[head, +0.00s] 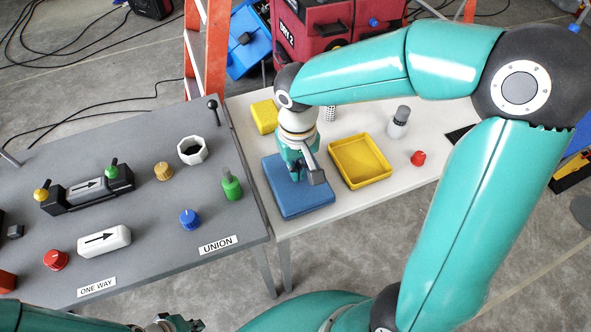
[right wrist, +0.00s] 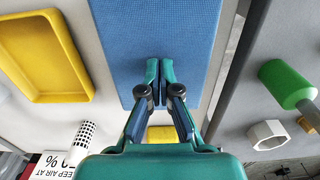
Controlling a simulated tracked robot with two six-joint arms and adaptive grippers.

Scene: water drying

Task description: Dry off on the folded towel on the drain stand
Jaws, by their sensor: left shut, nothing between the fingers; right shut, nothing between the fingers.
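The blue folded towel (head: 306,203) lies flat as a thick rectangle on the left end of the white table. No separate drain stand can be made out under it. My right gripper (head: 296,178) points down over the towel, shut and empty. In the right wrist view its closed fingertips (right wrist: 152,92) stand over the towel (right wrist: 155,35), at or just above its surface; contact cannot be told. My left gripper (head: 176,323) is at the bottom edge of the head view, shut and empty, well away from the towel and partly cut off.
A yellow block (head: 264,117) sits behind. The grey bench (head: 140,215) at left holds valves, knobs and a white hex nut (head: 192,151).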

